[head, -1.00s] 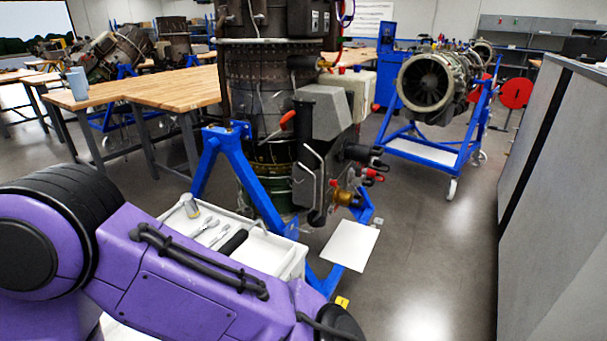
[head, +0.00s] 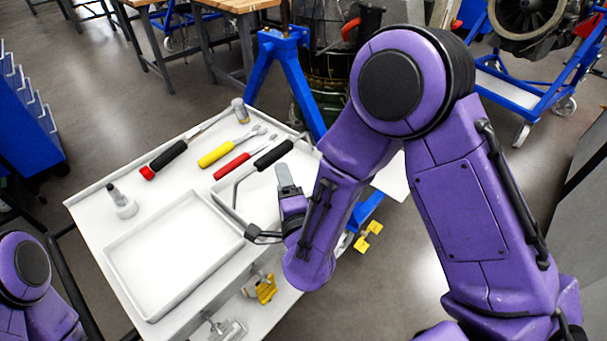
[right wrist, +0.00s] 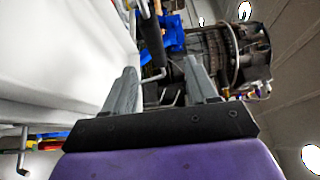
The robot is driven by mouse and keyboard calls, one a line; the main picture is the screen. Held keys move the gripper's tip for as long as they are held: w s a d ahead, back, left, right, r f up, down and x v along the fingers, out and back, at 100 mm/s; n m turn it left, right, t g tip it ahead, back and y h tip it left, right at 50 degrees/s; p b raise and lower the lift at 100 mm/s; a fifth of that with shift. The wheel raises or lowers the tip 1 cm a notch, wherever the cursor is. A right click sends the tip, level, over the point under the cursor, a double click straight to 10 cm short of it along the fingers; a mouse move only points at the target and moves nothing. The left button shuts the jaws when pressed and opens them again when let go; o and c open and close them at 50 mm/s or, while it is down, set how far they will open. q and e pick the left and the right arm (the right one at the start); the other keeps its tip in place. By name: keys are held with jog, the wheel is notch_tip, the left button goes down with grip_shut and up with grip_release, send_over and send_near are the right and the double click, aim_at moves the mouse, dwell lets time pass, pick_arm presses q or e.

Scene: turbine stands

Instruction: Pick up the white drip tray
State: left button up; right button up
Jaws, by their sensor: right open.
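The white drip tray (head: 172,258), a shallow rectangle with a raised rim, lies on the front part of a white cart top. My right gripper (head: 270,205) is open and empty near the cart's right side, to the right of and behind the tray's right corner. Its two grey fingers also show apart in the right wrist view (right wrist: 160,68). I cannot tell how high they are above the cart top. Only part of my left arm shows at lower left in the head view; its gripper is out of sight.
The cart top (head: 95,210) also bears a black-handled bent tool (head: 273,154) close to my right gripper, red (head: 232,166) and yellow (head: 216,154) handled tools, a black and red one (head: 169,156), and a small white-grey bottle (head: 122,202). A blue stand (head: 285,70) is behind.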

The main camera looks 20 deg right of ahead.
aim_at(276, 158)
jog(key=w+p, duration=0.1)
jog(key=w, duration=0.2)
jog(key=w+d+p, duration=0.1)
jog(key=w, duration=0.2)
jog(key=w+p, duration=0.1)
jog(key=w, duration=0.2)
jog(key=shift+w+d+f, duration=0.2)
jog(key=shift+w, duration=0.05)
jog(key=shift+w+f, duration=0.2)
jog(key=shift+w, duration=0.3)
jog(key=shift+r, duration=0.1)
grip_shut()
